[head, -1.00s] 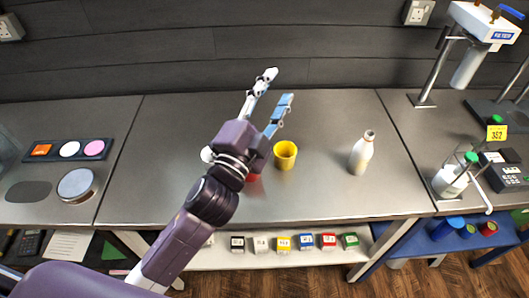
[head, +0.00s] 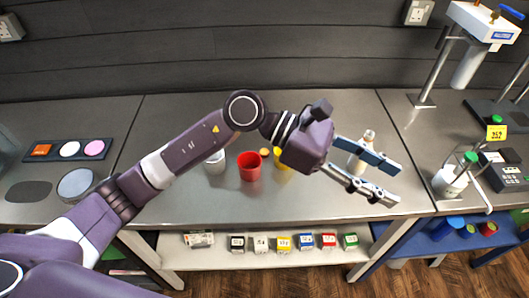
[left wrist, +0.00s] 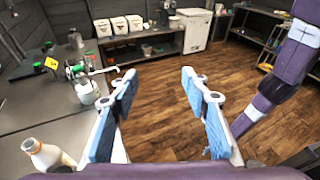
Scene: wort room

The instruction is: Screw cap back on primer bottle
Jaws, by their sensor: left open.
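The white bottle (head: 367,139) stands upright on the steel bench, right of the cups. A finger of my left gripper (head: 394,184) crosses in front of it and hides part of its body. The gripper is open and empty, its two blue-padded fingers spread and pointing right. In the left wrist view the bottle (left wrist: 48,156) is at the lower left, outside the open fingers (left wrist: 158,76). I cannot tell whether its mouth is bare. A small orange round piece (head: 264,152) lies near the cups; it may be the cap. My right gripper is in neither view.
A red cup (head: 250,168), a yellow cup (head: 281,160) and a white cup (head: 215,163) stand mid-bench. A green-capped wash bottle (head: 450,180) is on the right. Small coloured boxes (head: 306,242) line the shelf below. The bench's left-centre is clear.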

